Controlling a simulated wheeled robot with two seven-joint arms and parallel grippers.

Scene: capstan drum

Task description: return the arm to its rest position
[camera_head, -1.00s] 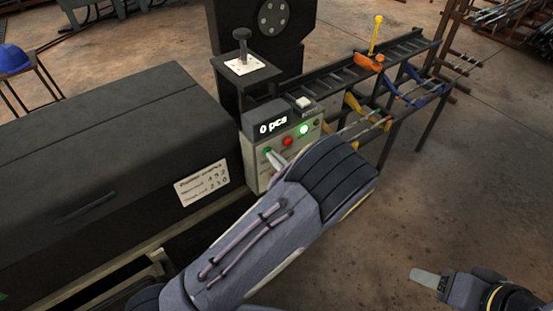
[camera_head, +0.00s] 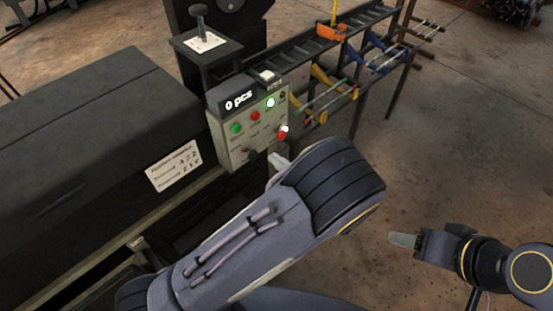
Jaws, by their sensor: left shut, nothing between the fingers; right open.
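My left arm (camera_head: 255,235) comes in from the lower left and reaches up toward the control panel. Its gripper (camera_head: 278,163) shows only as a pale fingertip beyond the forearm, shut and empty. It is just below and in front of the panel, with a gap to the buttons; the rest of it is hidden by my arm. My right gripper (camera_head: 404,240) is at the lower right over bare floor, pointing left, seen side-on, open and empty. The control panel (camera_head: 243,135) has a "0 pcs" display, a lit green light, and red and green buttons.
A long dark machine housing (camera_head: 85,140) with a white label (camera_head: 173,167) fills the left. A dark rack (camera_head: 330,40) with orange, yellow and blue clamps runs to the upper right. A knobbed post (camera_head: 200,25) stands behind the panel. The floor (camera_head: 450,150) at right is clear.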

